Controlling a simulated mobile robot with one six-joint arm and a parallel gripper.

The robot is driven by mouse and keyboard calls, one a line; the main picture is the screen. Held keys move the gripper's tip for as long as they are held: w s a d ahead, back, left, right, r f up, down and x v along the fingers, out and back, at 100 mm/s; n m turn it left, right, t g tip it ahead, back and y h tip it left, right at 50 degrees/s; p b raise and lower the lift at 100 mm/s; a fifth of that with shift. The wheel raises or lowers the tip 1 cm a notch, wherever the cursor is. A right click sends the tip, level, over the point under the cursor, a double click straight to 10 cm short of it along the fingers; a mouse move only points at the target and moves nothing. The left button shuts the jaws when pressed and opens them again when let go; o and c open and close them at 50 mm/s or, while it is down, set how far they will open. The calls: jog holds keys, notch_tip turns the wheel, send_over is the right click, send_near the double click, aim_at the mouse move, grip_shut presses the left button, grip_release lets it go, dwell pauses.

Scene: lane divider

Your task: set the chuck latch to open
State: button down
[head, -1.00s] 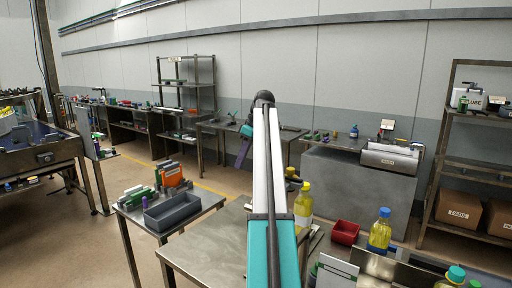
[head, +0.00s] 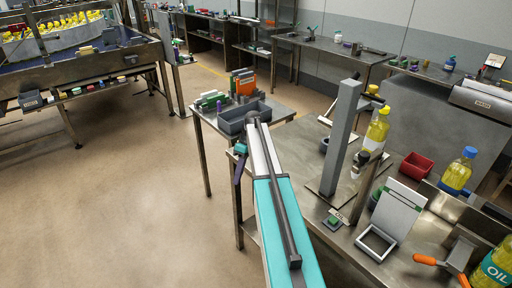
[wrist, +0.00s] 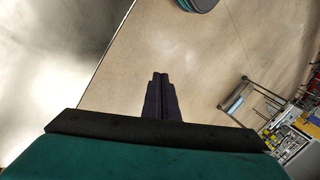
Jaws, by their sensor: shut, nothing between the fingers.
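My gripper (head: 237,172) hangs at the end of my arm in the head view, beside the left edge of the steel workbench (head: 290,222). Its dark purple fingers show in the wrist view (wrist: 160,77), closed together and empty, over bare floor. I cannot tell for sure which thing is the chuck latch. An orange-handled metal device (head: 440,262) stands at the bench's lower right. A small green piece with a white label (head: 334,221) sits near the bench's front edge. Both are apart from my gripper.
On the bench stand a tall grey post (head: 341,138), a yellow bottle (head: 376,130), a red bin (head: 416,166), a white panel (head: 399,208) and an oil bottle (head: 494,268). A side table (head: 283,112) holds a grey tray (head: 232,124). Floor at left is clear.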

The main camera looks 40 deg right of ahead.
jog(key=s+a+f+g+h+b, duration=0.1)
jog(key=s+a+f+g, duration=0.1)
jog(key=s+a+f, duration=0.8)
jog(key=s+a+f+g, duration=0.2)
jog(key=s+a+f, duration=0.4)
jog(key=a+f, duration=0.7)
jog(key=s+a+f+m+h, duration=0.1)
jog(key=s+f, duration=0.3)
jog(key=s, duration=0.4)
jog(key=s+a+f+m+h+b, duration=0.1)
jog(key=s+f+m+h, duration=0.1)
jog(key=s+f, duration=0.3)
jog(key=s+a+f+m+h, duration=0.1)
jog(key=s+f+m, duration=0.2)
jog(key=s, duration=0.9)
jog(key=shift+f+m, duration=0.3)
jog(key=shift+f, duration=0.5)
jog(key=shift+d, duration=0.1)
